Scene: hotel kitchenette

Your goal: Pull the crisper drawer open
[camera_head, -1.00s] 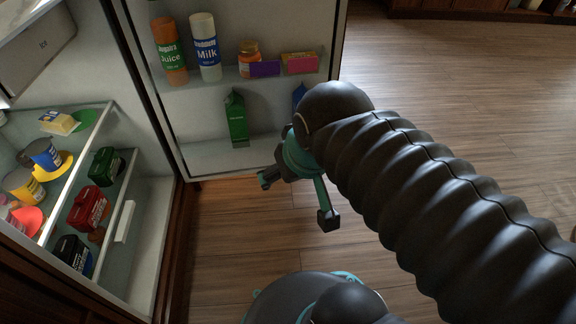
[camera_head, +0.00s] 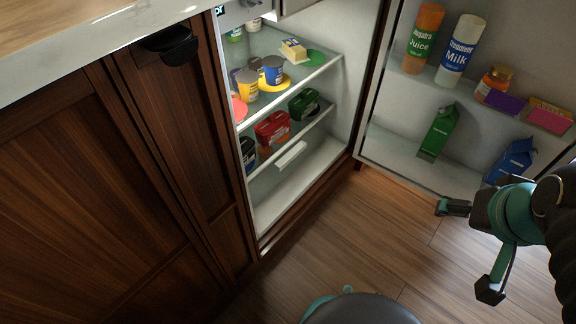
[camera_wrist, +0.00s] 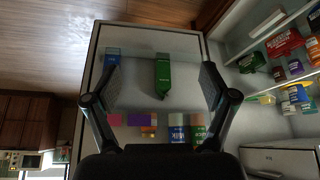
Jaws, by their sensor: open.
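The crisper drawer (camera_head: 318,134) sits low in the open fridge, under the shelf with the dark, red and green packs. Its pale front bears a white bar handle (camera_head: 291,154), and it looks shut. The handle also shows upside down at the upper right of the wrist view (camera_wrist: 268,22). My gripper (camera_head: 471,248) is open and empty, to the right of the drawer and well apart from it, in front of the fridge door. In the wrist view my gripper's fingers (camera_wrist: 160,78) are spread, with the door shelves beyond them.
The fridge door (camera_head: 385,168) stands open at right, its racks holding juice, milk, a jar and cartons. Wooden cabinets (camera_head: 75,185) with a pale countertop (camera_head: 90,32) stand at left. The wooden floor (camera_head: 345,245) before the fridge is clear apart from my base.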

